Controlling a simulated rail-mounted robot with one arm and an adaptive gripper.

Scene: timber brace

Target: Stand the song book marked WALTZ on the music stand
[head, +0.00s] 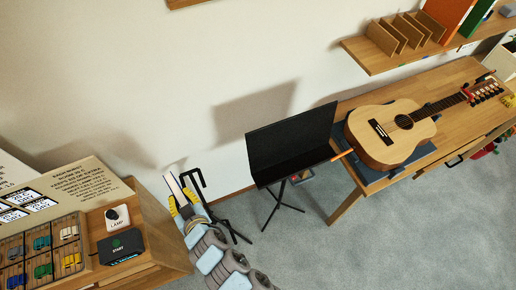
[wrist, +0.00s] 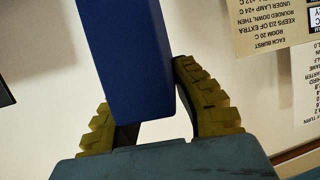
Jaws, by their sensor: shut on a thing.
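My gripper (head: 182,207), with yellow finger pads, is in the lower middle of the head view, left of the music stand. It is shut on a blue book (wrist: 125,55), which rises between the finger pads in the wrist view. In the head view the book (head: 174,187) shows only as a narrow pale upright shape, apart from the stand. No title is readable, so I cannot tell if it is WALTZ. The black music stand (head: 290,146) has a tilted, empty-looking desk on dark legs. Its lower lip is hard to make out.
A guitar (head: 395,130) lies on the wooden desk (head: 455,85) right of the stand, with an orange rod (head: 342,155) at the desk's near edge. A wall shelf (head: 400,52) holds dividers. A bench with a lamp button (head: 117,217) and START box (head: 121,246) stands at left.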

